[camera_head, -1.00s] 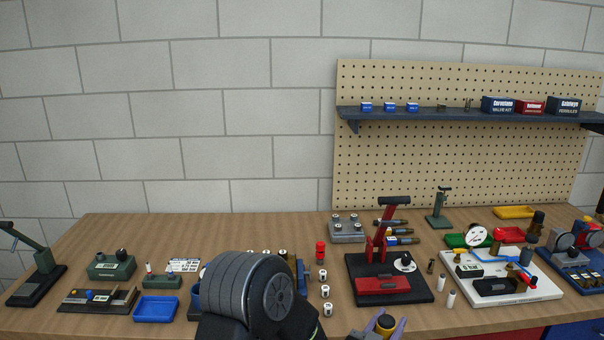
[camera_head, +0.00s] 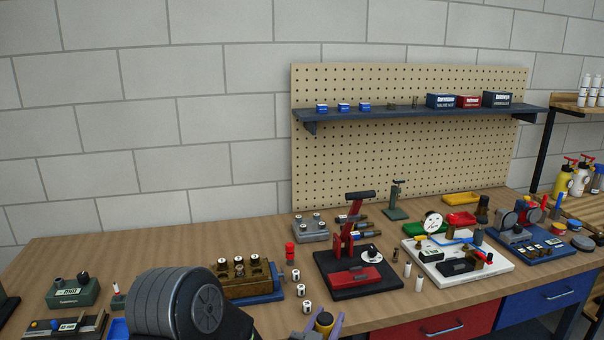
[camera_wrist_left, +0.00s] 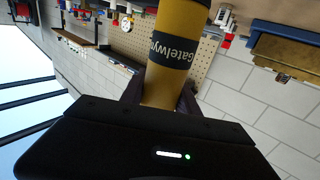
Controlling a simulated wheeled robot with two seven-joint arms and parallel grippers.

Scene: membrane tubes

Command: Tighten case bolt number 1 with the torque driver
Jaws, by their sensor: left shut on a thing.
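A brass-coloured case (camera_head: 250,281) on a blue base sits on the bench left of the gripper, with several bolts (camera_head: 240,260) on top. Bolt numbers cannot be read. The driver is apart from the case. My right gripper is not in view.
White-topped small cylinders (camera_head: 304,291) and a red-topped piece (camera_head: 290,253) stand right of the case. A black-based red press (camera_head: 352,262) and a white board (camera_head: 450,265) stand farther right. Green and dark fixtures (camera_head: 72,292) lie left. Bare wood shows behind the case.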

